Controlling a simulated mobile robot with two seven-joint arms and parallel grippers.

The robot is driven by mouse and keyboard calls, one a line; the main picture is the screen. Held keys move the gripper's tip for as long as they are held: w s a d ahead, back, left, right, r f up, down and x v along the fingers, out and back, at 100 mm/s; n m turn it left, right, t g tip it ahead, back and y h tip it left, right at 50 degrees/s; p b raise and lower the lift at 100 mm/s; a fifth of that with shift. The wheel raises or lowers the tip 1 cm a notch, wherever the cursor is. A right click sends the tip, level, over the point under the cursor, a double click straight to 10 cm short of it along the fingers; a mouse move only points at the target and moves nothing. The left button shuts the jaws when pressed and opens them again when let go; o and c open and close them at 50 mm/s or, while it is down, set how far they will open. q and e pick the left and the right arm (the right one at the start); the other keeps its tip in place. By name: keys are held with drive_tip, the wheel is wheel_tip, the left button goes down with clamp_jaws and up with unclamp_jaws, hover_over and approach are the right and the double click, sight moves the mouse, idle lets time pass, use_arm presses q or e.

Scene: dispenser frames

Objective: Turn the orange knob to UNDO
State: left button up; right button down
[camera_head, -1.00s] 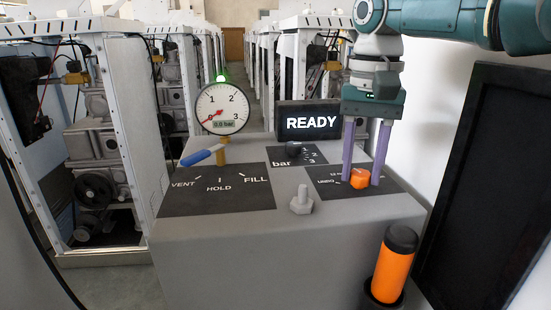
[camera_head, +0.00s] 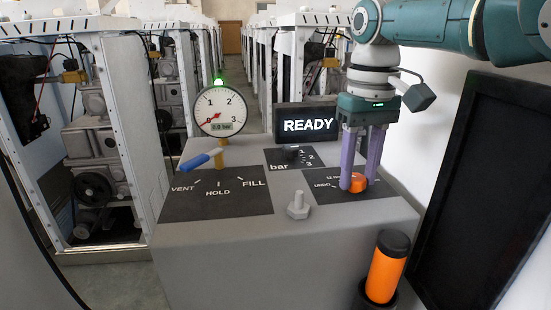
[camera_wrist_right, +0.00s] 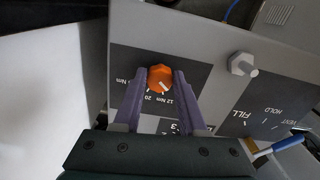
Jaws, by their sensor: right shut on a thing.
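The orange knob (camera_head: 355,184) sits on a dark label plate (camera_head: 320,193) at the right of the grey console top. The word UNDO is printed at the plate's left side. My right gripper (camera_head: 358,182) points down with its purple fingers closed on the knob's sides. The wrist view shows the knob (camera_wrist_right: 160,78) between the fingertips, with a pale pointer line on it toward the 12 Nm and 20 marks. The UNDO mark is not visible there. My left gripper is not in view.
A grey bolt (camera_head: 298,205) stands left of the knob plate. A blue-handled lever (camera_head: 197,160), a pressure gauge (camera_head: 221,111) and a READY display (camera_head: 307,121) are on the console. An orange cylinder with a black cap (camera_head: 387,268) stands in a holder at the front right.

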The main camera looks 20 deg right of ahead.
sight(357, 178)
drive_tip(key=shift+r+n, duration=0.1)
drive_tip(key=shift+n, duration=0.9)
drive_tip(key=shift+c, duration=2.3)
unclamp_jaws()
wheel_tip(357, 178, up, 10)
drive_tip(key=p, duration=0.3)
